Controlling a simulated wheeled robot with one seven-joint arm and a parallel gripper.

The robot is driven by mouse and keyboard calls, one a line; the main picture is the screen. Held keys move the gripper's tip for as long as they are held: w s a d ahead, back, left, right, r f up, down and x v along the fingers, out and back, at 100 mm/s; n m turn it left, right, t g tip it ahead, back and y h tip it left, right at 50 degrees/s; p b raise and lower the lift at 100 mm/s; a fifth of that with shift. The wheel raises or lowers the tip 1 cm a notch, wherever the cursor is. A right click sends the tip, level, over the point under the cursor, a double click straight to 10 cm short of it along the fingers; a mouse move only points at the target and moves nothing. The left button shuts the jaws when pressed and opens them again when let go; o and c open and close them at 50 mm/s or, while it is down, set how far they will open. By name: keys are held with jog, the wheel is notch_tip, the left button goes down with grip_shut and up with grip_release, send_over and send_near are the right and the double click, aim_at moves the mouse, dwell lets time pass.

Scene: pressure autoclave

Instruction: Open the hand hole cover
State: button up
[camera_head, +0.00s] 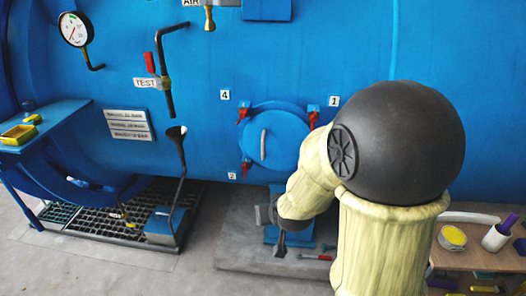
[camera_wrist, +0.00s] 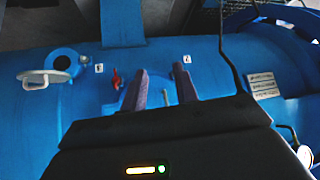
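The hand hole cover (camera_head: 283,140) is a round blue lid with a pale upright handle (camera_head: 263,145), seated on the blue vessel. Red clamps show at its upper left (camera_head: 243,114), upper right (camera_head: 313,118) and lower left (camera_head: 246,166); its lower right is hidden by my arm. My gripper (camera_head: 281,243) is below the cover in the head view. In the wrist view my gripper (camera_wrist: 162,72) has its two fingers apart, with the handle (camera_wrist: 166,97) showing between them. Whether they touch the cover I cannot tell. A red clamp (camera_wrist: 116,80) is beside the left finger.
The wrist view shows a separate pale lid (camera_wrist: 45,78) beside a dark round opening (camera_wrist: 62,60). A pipe with a red handle (camera_head: 149,63) and a gauge (camera_head: 75,29) are at upper left. A bench (camera_head: 464,258) is at right; a blue shelf (camera_head: 45,125) is at left.

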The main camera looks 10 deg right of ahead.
jog(key=w+r+t+h+b, duration=0.1)
jog(key=w+t+b, duration=0.1)
jog(key=w+t, duration=0.2)
jog(key=w+r+m+t+h+b, duration=0.1)
jog(key=w+t+b, duration=0.1)
jog(key=w+t, duration=0.3)
jog(key=shift+w+d+t+h+b, duration=0.2)
jog(key=shift+w+t+h+b, duration=0.15)
jog(key=shift+w, duration=0.45)
